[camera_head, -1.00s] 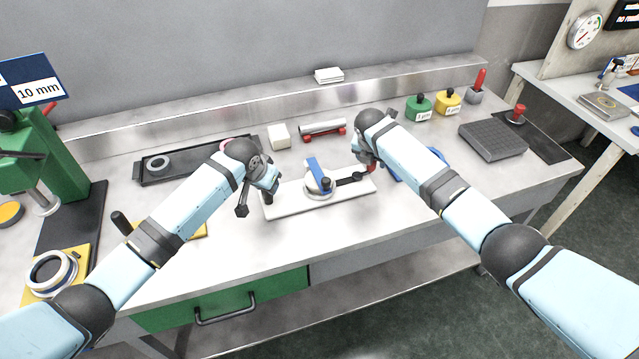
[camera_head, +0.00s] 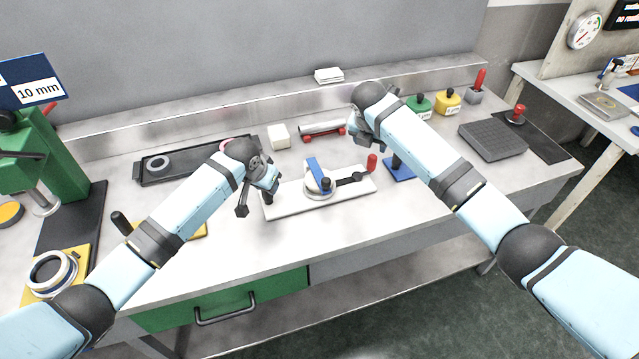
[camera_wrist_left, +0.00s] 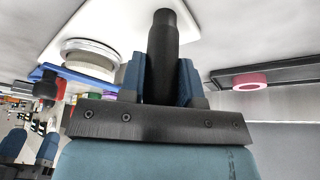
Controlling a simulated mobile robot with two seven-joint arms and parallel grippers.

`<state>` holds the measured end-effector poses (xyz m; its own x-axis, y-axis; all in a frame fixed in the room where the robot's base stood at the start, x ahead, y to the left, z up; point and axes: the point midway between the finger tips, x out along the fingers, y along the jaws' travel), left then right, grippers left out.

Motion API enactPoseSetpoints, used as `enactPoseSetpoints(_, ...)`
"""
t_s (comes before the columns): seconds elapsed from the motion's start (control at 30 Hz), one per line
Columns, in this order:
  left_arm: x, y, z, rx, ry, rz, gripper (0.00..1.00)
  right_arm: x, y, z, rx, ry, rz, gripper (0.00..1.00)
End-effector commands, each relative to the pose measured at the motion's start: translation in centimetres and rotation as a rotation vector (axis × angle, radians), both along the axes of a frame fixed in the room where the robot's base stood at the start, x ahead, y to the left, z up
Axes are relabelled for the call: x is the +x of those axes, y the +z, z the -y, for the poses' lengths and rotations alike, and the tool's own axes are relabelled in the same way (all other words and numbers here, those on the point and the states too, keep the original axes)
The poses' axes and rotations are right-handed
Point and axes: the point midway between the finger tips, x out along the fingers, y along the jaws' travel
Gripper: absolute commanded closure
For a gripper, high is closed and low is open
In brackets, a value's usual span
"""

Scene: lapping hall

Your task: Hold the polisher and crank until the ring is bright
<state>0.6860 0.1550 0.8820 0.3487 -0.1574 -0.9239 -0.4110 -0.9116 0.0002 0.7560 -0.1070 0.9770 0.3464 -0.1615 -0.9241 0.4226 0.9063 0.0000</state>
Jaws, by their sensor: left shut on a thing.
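The polisher has a white base plate (camera_head: 290,207), a round silver head with a blue clamp bar (camera_head: 312,170), and a black crank arm (camera_head: 350,178) ending in an upright red knob (camera_head: 372,162). My left gripper (camera_head: 268,184) is at the base's left end. In the left wrist view its blue fingers are shut on the black post handle (camera_wrist_left: 163,45). The silver head (camera_wrist_left: 90,55) also shows there. My right gripper (camera_head: 368,138) is above and behind the red knob, apart from it; its fingers are partly hidden. The ring's brightness cannot be made out.
A black tray (camera_head: 150,178) lies behind my left arm. A white block (camera_head: 279,136) and a roller with red ends (camera_head: 323,128) stand behind the polisher. A blue stand (camera_head: 398,171) is right of the knob. Green (camera_head: 419,104) and yellow (camera_head: 448,101) pots stand farther right.

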Motion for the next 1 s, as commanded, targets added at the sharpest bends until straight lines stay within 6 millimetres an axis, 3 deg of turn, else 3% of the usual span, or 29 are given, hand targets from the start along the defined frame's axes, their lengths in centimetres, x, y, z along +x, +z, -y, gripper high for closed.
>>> enactPoseSetpoints(0.17, 0.0, 0.0, 0.1, 0.000, -0.001, 0.000, 1.00, 0.0, 0.0, 0.0, 0.000, 0.000, 0.000, 0.42)
enactPoseSetpoints(0.2, 0.0, 0.0, 0.1, 0.000, -0.001, 0.000, 0.60, 0.0, 0.0, 0.0, 0.000, 0.000, 0.000, 0.42)
enactPoseSetpoints(0.3, 0.0, 0.0, 0.1, 0.000, -0.001, 0.000, 0.40, 0.0, 0.0, 0.0, 0.000, 0.000, 0.000, 0.42)
enactPoseSetpoints(0.67, -0.2, 0.6, -0.1, -0.001, 0.000, 0.002, 0.40, 0.0, 0.0, 0.0, 0.000, 0.000, 0.000, 0.42)
enactPoseSetpoints(1.0, -2.4, 6.6, -1.1, -0.002, -0.001, 0.003, 0.40, 0.0, 0.0, 0.0, 0.000, 0.000, 0.000, 0.42)
